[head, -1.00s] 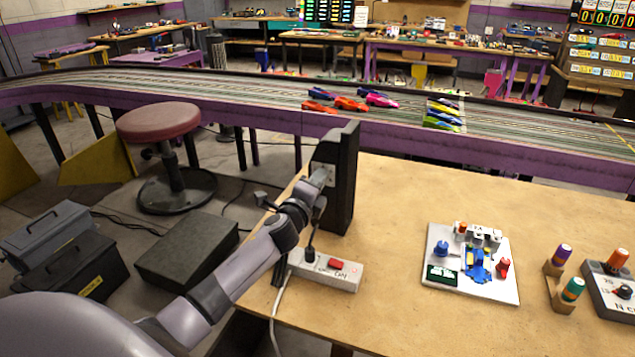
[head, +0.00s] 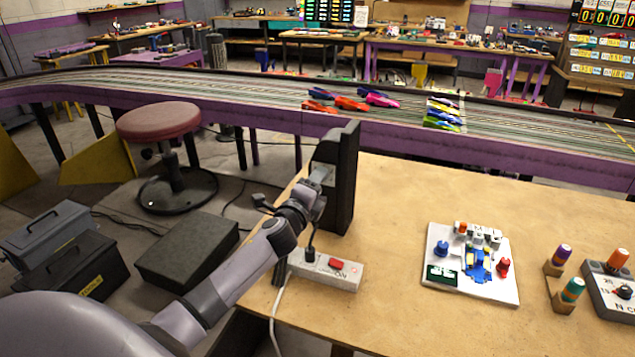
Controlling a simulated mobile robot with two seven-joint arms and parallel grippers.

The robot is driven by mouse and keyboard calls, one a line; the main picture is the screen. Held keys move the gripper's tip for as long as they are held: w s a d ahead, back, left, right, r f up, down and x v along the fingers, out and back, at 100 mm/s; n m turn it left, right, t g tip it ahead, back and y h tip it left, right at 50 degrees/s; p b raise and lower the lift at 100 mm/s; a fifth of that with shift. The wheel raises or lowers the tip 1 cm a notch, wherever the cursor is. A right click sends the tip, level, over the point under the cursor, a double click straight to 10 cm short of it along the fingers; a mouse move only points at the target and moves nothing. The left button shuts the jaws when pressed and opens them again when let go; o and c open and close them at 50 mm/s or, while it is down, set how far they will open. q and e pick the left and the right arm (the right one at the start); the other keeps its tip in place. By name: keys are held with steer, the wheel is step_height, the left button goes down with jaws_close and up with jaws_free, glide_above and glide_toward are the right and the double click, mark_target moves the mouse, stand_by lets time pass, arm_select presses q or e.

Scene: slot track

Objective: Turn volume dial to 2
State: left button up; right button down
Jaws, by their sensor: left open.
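A grey control box (head: 616,300) with a small dark dial (head: 625,292) and printed numbers is cut off by the right edge. I cannot tell whether it is the volume dial or what it reads. A white board (head: 490,290) with a blue knob (head: 442,249), a red knob (head: 502,267) and small white parts lies left of it on the table. My right gripper is not in view.
A white power strip (head: 318,273) with a red switch lies near the table's left edge, below my left gripper. Two handles (head: 562,256) stand beside the control box. The car track (head: 250,105) runs behind.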

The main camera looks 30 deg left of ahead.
arm_select(q)
steer(key=v, duration=0.6)
steer(key=shift+s, duration=0.1)
stand_by(0.5)
steer(key=s+d+f+n+g, duration=0.2)
steer(key=s+f+n, duration=0.1)
steer(key=s, duration=0.2)
steer(key=s+d+f+n+g, duration=0.2)
steer(key=s+f+n+g, duration=0.1)
steer(key=s+f+n, duration=0.1)
steer(key=s+d+f+n+g, duration=0.2)
steer(key=s+f+n, duration=0.1)
steer(key=s, duration=0.3)
steer(key=shift+s+d+f+n+g, duration=0.15)
steer(key=shift+s+n+g, duration=0.2)
steer(key=shift+n, duration=0.25)
steer(key=s+d+f+n+g+h, duration=0.1)
steer(key=s+d+n+g+h, duration=0.2)
steer(key=s, duration=0.6)
steer(key=s+d+f+n+g+h, duration=0.1)
steer(key=s+d+n+g, duration=0.15)
steer(key=s+d, duration=0.4)
steer(key=w+d+f+t+h, duration=0.1)
steer(key=w+f+t, duration=0.3)
steer(key=f, duration=0.5)
steer(key=shift+d+t+h, duration=0.4)
steer(key=shift+t+h, duration=0.1)
steer(key=shift+t, duration=0.5)
steer(key=shift+w+m, duration=0.15)
steer(key=shift+m, duration=0.1)
